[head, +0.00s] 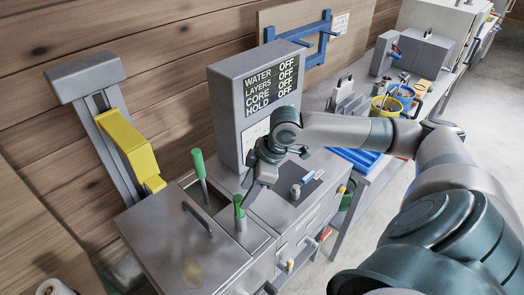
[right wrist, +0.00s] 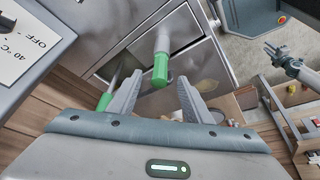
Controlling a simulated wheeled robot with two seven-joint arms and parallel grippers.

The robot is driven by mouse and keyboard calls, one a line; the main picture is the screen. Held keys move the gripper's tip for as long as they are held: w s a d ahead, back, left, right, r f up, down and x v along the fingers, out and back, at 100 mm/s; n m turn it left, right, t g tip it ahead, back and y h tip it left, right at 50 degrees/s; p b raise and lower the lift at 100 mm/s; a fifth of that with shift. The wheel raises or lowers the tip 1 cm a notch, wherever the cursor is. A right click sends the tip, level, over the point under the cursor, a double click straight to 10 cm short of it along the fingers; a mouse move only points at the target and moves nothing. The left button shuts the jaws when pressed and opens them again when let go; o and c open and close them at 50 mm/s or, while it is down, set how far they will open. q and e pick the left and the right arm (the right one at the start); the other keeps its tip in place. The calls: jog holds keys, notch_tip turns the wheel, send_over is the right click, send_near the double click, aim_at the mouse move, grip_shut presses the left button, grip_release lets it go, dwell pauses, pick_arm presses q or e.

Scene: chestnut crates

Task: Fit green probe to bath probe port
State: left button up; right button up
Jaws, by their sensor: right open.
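One green-handled probe (head: 239,208) stands near the right edge of the steel bath's lid (head: 185,250). My right gripper (head: 256,190) is open at this probe. In the right wrist view its green handle (right wrist: 160,68) lies between the open fingers (right wrist: 158,98), with gaps on both sides. A second green-handled probe (head: 199,163) stands tilted at the dark opening behind the lid; its handle also shows in the right wrist view (right wrist: 106,100). I cannot make out the probe port. A small hand, seemingly my left gripper (right wrist: 272,50), shows over the floor; its jaw state is unclear.
A grey cabinet (head: 226,100) behind the bath has a display reading OFF for water, layers, core and hold. A yellow-armed column (head: 128,140) stands left. Blue and yellow buckets (head: 402,95) stand on the far bench. Open floor (head: 490,110) lies to the right.

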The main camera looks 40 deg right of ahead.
jog(key=b+v, duration=0.2)
jog(key=v, duration=0.8)
jog(key=shift+r, duration=0.25)
dwell(0.6)
